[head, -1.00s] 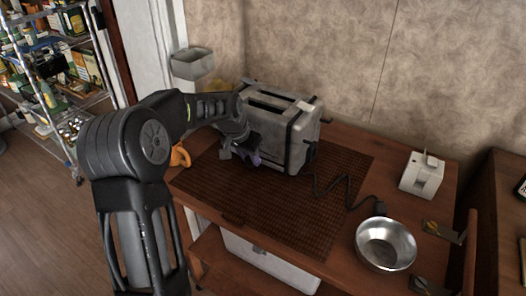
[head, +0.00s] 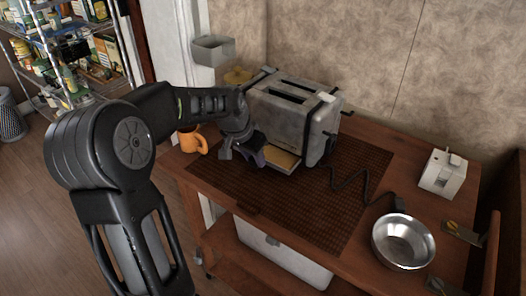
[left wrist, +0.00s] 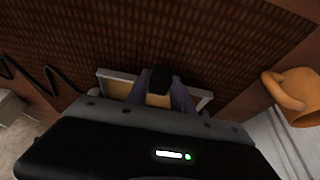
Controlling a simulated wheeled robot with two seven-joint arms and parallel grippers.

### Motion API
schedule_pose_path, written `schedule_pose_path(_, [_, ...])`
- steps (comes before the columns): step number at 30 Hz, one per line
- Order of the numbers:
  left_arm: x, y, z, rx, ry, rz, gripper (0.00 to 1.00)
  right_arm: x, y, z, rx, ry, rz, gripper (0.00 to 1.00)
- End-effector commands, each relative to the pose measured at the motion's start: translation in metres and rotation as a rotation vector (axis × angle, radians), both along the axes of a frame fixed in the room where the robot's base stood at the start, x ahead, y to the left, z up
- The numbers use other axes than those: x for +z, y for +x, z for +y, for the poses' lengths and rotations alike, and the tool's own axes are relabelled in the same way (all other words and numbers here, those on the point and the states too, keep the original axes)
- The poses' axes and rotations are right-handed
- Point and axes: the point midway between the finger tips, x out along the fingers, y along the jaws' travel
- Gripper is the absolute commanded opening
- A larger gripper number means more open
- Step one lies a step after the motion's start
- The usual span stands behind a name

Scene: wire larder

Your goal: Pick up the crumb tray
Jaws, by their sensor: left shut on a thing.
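The crumb tray (head: 283,159), a shallow pale metal tray with a tan inside, juts out low from the near side of the silver toaster (head: 296,115). Its far part is hidden by the toaster. My left gripper (head: 257,156) is shut on the tray's outer edge. In the left wrist view the tray (left wrist: 115,86) lies across the fingers (left wrist: 162,90), just above the woven mat. My right gripper is not in view.
The toaster stands on a brown woven mat (head: 310,208). An orange mug (head: 193,141) is left of my gripper. A black cord, a metal bowl (head: 403,241) and a small white box (head: 442,174) are on the right. The front of the mat is clear.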

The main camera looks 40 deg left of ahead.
Motion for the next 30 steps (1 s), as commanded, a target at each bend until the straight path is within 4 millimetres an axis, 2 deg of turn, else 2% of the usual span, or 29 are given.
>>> schedule_pose_path(6, [0.001, -0.044, 0.001, 0.003, 0.003, -0.006, 0.0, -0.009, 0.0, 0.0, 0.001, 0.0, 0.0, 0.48])
schedule_pose_path(15, [0.001, -0.092, -0.001, 0.003, 0.002, -0.006, 0.0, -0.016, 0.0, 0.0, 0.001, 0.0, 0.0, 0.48])
schedule_pose_path(21, [0.0, -0.11, -0.002, 0.001, 0.001, -0.002, 0.0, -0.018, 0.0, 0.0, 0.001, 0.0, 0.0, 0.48])
schedule_pose_path(30, [0.001, -0.114, -0.002, 0.0, 0.001, -0.002, 0.0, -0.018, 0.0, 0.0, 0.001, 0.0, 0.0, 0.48])
